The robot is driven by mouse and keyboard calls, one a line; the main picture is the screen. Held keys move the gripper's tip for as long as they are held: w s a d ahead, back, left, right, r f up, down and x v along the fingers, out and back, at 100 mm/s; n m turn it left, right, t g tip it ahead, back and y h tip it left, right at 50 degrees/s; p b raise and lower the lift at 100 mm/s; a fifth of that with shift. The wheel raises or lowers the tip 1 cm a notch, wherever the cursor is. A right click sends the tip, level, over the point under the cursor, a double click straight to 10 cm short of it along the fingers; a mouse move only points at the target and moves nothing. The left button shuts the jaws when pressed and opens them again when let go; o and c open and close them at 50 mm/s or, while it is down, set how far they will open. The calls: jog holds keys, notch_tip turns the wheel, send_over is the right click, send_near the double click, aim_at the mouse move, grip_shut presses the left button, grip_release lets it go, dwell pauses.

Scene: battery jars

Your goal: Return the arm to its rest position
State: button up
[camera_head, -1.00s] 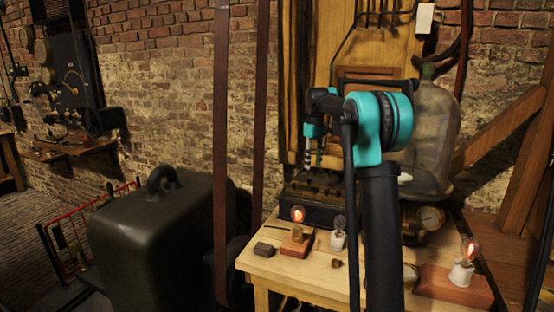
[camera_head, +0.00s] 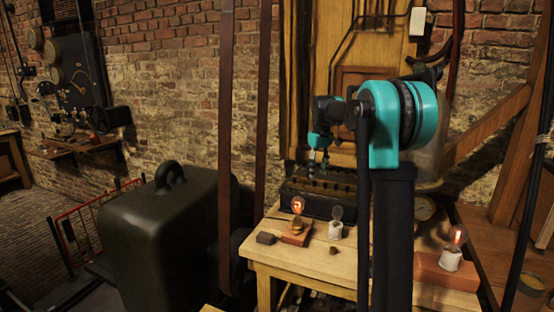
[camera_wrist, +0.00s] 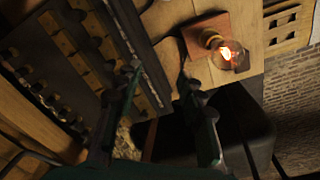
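My arm rises in the head view with its teal-and-black joint at right of centre. My gripper (camera_head: 318,158) hangs from it, small and partly dark, in front of the long black box with jars at the back of the wooden table (camera_head: 285,259). In the wrist view, the two fingers of my gripper (camera_wrist: 163,80) stand apart with nothing between them. The black box (camera_wrist: 80,75) lies beyond them at the left.
A lit bulb on a red-brown base (camera_head: 297,232) and an unlit bulb (camera_head: 335,229) stand on the table. Another lit bulb (camera_head: 452,258) stands at the right. A small dark block (camera_head: 266,238) lies near the left edge. A dark green cabinet (camera_head: 160,240) stands left of the table.

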jog(key=s+d+f+m+t, duration=0.1)
jog(key=s+f+m, duration=0.1)
jog(key=s+f, duration=0.5)
jog(key=s+d+f+m+t, duration=0.1)
jog(key=s+f, duration=0.6)
jog(key=s, duration=1.1)
jog(key=s+d+f+m+t, duration=0.1)
jog(key=s+f+m, duration=0.2)
jog(key=s+f, duration=0.5)
jog(key=s, duration=0.4)
jog(key=shift+s+d+t, duration=0.15)
jog(key=shift+s+t, duration=0.15)
jog(key=shift+s, duration=0.1)
